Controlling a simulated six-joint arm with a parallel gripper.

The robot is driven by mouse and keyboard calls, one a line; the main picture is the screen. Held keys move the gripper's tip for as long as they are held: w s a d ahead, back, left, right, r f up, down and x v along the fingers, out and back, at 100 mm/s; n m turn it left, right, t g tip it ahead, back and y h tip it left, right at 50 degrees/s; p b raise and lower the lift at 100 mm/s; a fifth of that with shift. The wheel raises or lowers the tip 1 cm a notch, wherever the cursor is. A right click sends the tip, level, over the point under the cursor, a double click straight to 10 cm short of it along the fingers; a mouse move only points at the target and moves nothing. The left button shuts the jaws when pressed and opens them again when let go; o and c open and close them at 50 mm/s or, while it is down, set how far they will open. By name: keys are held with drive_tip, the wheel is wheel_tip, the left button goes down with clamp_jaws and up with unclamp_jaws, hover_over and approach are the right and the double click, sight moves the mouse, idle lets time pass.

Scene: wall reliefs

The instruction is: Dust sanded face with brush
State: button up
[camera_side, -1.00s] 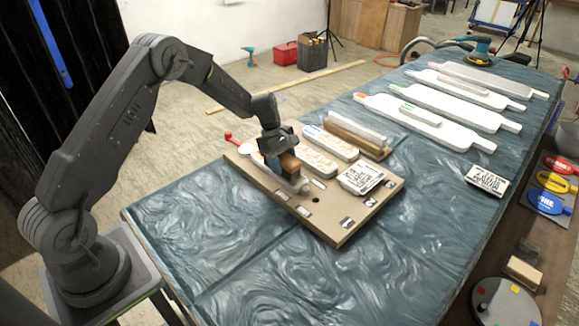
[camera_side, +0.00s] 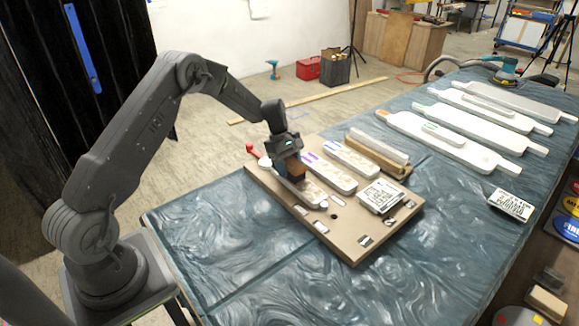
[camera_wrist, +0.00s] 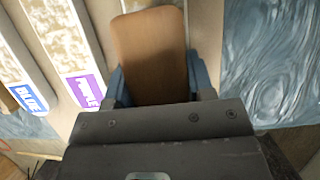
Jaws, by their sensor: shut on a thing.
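My gripper (camera_side: 287,168) is shut on the brush, a brown wooden block (camera_side: 296,168) held between blue fingers. In the wrist view the block (camera_wrist: 150,55) fills the space between the fingers and hides what lies beneath it. The brush is over the nearest pale relief strip (camera_side: 312,194), towards its upper-left end. Contact between bristles and face is hidden. A second strip (camera_side: 328,176) with a purple label (camera_wrist: 86,90) and a third strip (camera_side: 352,160) with a blue label (camera_wrist: 28,98) lie beside it.
The strips lie on a tan board (camera_side: 345,240) on a blue-draped table (camera_side: 250,270). A printed card (camera_side: 381,196) lies on the board, another (camera_side: 510,205) on the cloth. Several long white panels (camera_side: 440,140) are at the back right. The front cloth is clear.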

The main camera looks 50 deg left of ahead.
sight(320, 198)
drive_tip(key=shift+s+d, duration=0.2)
drive_tip(key=shift+d, duration=5.95)
wheel_tip(320, 198, up, 8)
